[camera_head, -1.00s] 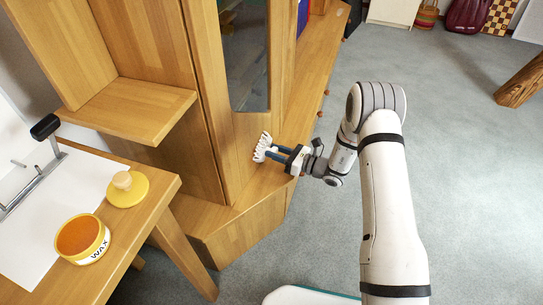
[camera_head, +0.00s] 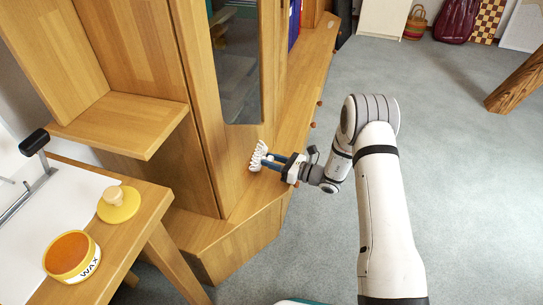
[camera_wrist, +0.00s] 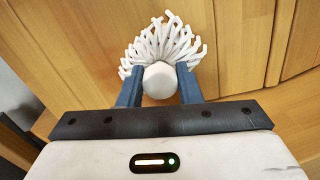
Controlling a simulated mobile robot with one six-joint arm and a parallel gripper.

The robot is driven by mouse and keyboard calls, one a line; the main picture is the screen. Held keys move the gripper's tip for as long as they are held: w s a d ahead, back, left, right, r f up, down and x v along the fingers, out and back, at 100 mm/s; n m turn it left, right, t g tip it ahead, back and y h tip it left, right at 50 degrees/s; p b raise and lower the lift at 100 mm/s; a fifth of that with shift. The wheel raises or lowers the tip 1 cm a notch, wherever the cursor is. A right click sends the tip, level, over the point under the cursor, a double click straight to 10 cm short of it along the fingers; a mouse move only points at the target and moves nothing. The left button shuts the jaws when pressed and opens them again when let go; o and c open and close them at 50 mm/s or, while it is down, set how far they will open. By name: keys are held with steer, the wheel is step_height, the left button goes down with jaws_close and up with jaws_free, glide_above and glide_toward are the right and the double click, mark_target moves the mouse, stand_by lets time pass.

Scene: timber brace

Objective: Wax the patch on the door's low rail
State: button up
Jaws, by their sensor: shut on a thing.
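My gripper (camera_head: 270,162) is shut on a white mop-like applicator (camera_head: 257,156). In the wrist view the applicator's round white end (camera_wrist: 160,79) sits between the two blue fingers, and its many soft strands fan out toward the wood. The strands are at the low rail of the wooden cabinet door (camera_head: 240,145), below the glass pane. I cannot tell whether they touch it. No distinct patch shows on the rail; the applicator may hide it. An open yellow wax tin (camera_head: 88,268) with orange wax stands on the bench at the left, its knobbed yellow lid (camera_head: 119,205) beside it.
The wooden bench (camera_head: 128,240) fills the lower left, with a metal clamp-like tool (camera_head: 30,170) on white paper. A cabinet ledge (camera_head: 205,240) juts out below the door. A timber beam (camera_head: 515,85) slants at the right. The grey carpet (camera_head: 450,180) is open.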

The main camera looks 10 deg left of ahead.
steer(key=shift+s+a+p, duration=0.3)
steer(key=shift+s+a, duration=0.1)
steer(key=shift+s, duration=1.2)
steer(key=shift+s+a+p, duration=0.3)
steer(key=shift+s+a, duration=0.05)
steer(key=shift+s, duration=1.25)
steer(key=shift+s+a+p, duration=0.3)
steer(key=shift+s+a, duration=0.1)
steer(key=shift+s, duration=1.2)
steer(key=v, duration=0.6)
steer(key=shift+w+d, duration=0.1)
steer(key=shift+d, duration=0.05)
steer(key=shift+v, duration=1.4)
